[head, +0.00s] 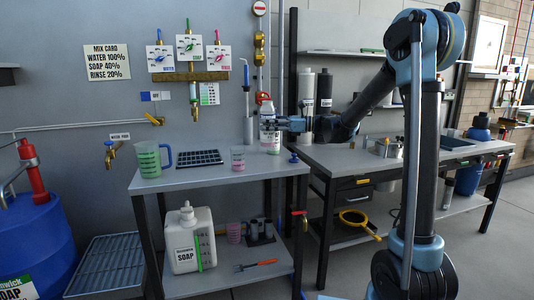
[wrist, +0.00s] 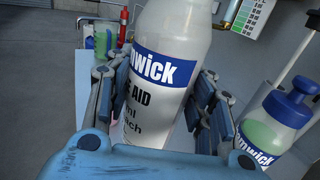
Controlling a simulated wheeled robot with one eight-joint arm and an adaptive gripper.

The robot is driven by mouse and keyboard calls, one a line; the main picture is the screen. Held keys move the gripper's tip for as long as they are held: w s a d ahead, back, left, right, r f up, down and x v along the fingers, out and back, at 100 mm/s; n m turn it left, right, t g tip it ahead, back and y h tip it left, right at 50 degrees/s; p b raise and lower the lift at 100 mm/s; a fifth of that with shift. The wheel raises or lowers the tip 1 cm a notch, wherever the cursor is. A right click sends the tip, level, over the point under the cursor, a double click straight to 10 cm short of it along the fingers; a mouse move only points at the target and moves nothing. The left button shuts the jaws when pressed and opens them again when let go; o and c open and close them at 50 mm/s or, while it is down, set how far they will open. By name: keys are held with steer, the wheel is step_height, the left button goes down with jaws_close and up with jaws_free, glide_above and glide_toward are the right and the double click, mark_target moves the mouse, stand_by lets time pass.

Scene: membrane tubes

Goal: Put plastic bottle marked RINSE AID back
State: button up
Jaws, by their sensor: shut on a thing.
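The white plastic bottle (wrist: 165,70) has a blue brand band and lettering ending in "AID"; it fills the middle of the wrist view, tilted in the picture. My gripper (wrist: 158,110) is shut on it, one finger on each side. In the head view the bottle (head: 266,109) is at the back right of the left table, with my gripper (head: 281,124) reaching it from the right. The bottle's base is hidden, so I cannot tell whether it touches the table.
A bottle with green liquid (wrist: 278,122) stands close to the right finger. The left table (head: 205,180) holds a green measuring jug (head: 148,160), a dark rack (head: 199,158) and a pink beaker (head: 238,158). The table's front middle is clear.

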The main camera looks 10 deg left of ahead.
mark_target(266, 142)
steer(key=f, duration=0.4)
steer(key=shift+s+a+f, duration=0.1)
steer(key=shift+s+a, duration=0.1)
steer(key=shift+a, duration=0.15)
steer(key=shift+f, duration=1.95)
steer(key=o, duration=1.4)
steer(key=d, duration=0.8)
steer(key=w+d, duration=0.1)
steer(key=d, duration=0.3)
